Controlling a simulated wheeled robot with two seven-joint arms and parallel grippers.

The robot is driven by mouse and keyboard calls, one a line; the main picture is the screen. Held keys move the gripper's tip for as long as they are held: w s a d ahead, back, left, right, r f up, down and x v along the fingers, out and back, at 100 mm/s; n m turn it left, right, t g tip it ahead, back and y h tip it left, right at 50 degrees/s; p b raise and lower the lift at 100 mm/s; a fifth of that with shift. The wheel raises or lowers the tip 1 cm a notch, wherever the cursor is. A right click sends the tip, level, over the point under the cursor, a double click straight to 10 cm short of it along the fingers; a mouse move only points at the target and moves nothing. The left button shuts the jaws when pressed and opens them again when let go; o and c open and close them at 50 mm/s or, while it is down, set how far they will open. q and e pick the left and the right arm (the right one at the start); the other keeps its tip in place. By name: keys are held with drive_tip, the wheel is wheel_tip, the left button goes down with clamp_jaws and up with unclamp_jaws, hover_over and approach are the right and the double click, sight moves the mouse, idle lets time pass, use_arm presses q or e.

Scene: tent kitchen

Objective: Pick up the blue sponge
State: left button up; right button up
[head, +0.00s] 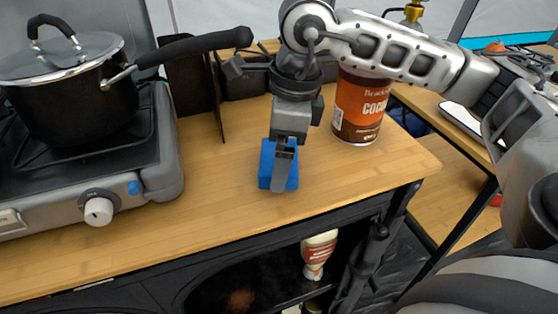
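The blue sponge (266,166) is on the wooden table, near the front edge and to the right of the stove. My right gripper (283,172) reaches down over it from above, and a finger covers the middle of the sponge. Blue shows on both sides of that finger. The far finger is hidden, so I cannot tell whether the gripper is open or shut on the sponge. My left gripper is not in view.
A camping stove (95,200) with a black lidded pot (75,100) stands at the left, its handle (190,46) pointing right. An orange-brown cocoa can (358,108) stands just right of my gripper. Dark upright panels (195,92) stand behind. Bare wood (225,215) lies in front.

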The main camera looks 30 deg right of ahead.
drive_tip(key=c, duration=0.8)
drive_tip(key=shift+r, duration=0.1)
